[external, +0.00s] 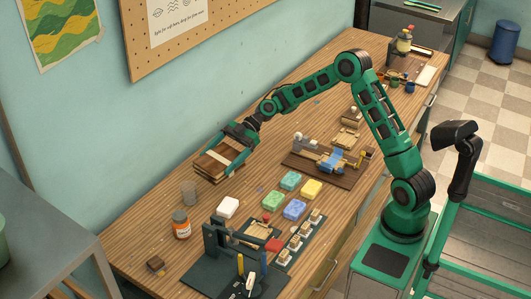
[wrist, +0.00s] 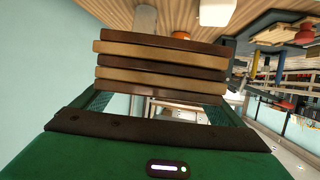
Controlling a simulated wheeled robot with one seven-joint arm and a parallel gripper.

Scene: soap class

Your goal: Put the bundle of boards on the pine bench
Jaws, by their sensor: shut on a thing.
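In the wrist view the bundle (wrist: 160,62) lies level across the space between the fingers (wrist: 160,85). The pine bench appears to be the long wood-topped bench (external: 150,235) along the wall.
Coloured soap blocks (external: 290,180) and a dark tool stand (external: 225,255) lie nearer my base. Bare wood shows left of the cup. The wall is close behind.

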